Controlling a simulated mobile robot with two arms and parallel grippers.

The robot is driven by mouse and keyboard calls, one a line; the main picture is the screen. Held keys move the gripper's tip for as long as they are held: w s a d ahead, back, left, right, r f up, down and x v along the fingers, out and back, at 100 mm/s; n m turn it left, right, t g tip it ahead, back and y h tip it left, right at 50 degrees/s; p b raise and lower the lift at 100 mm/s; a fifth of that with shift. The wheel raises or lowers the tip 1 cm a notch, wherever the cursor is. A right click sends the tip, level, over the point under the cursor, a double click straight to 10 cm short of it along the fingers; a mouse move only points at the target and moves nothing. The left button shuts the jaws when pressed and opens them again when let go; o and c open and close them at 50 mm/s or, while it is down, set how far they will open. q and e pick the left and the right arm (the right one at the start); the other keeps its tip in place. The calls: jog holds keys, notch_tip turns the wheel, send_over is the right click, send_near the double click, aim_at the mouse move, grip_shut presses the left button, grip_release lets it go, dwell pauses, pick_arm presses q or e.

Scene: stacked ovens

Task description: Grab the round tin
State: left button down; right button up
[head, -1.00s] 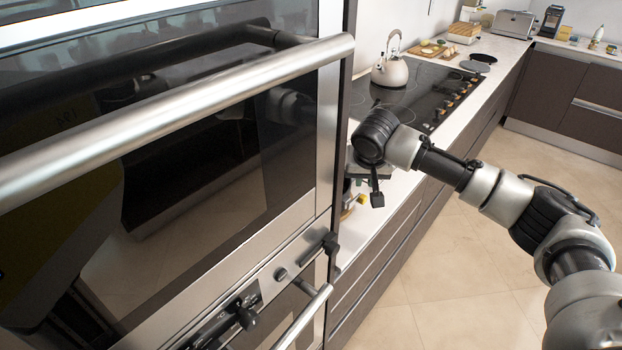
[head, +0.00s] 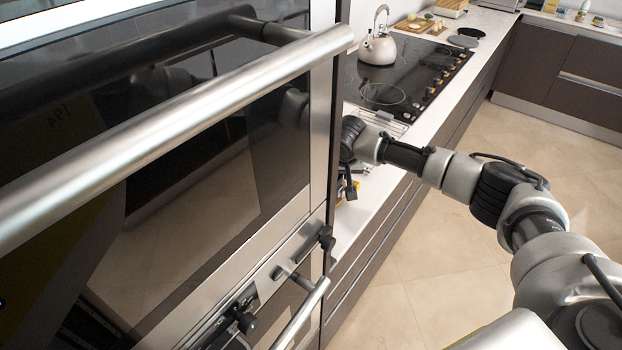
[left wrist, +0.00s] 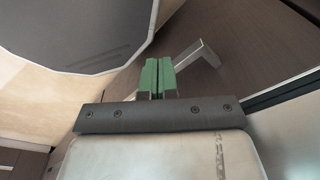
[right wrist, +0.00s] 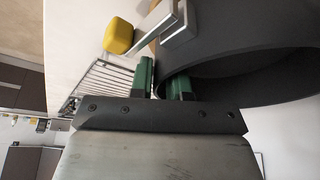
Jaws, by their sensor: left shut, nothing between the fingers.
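A large dark grey round, hollow thing (right wrist: 245,75), which looks like the round tin, fills the upper right of the right wrist view. My right gripper (right wrist: 163,75) is open at its left edge, with its green fingers apart. The rim shows between and behind the fingers; I cannot tell whether they touch it. In the head view my right gripper (head: 348,186) is low over the counter beside the oven stack, partly hidden, and the tin cannot be made out there. My left gripper (left wrist: 159,76) is shut and empty near a dark brown panel with a metal handle.
The stacked ovens with a long bar handle (head: 180,120) fill the left of the head view. A yellow object (right wrist: 118,36) and a wire rack (right wrist: 103,78) lie near the right gripper. A kettle (head: 378,48) stands on the cooktop (head: 405,85). The floor at right is clear.

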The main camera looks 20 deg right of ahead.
jog(key=shift+w+d+f, duration=0.1)
jog(key=shift+w+f, duration=0.15)
jog(key=shift+f, duration=0.3)
pick_arm(q)
jog(key=shift+w+r, duration=0.1)
jog(key=shift+w, duration=0.15)
jog(key=shift+s, duration=0.4)
pick_arm(e)
grip_shut()
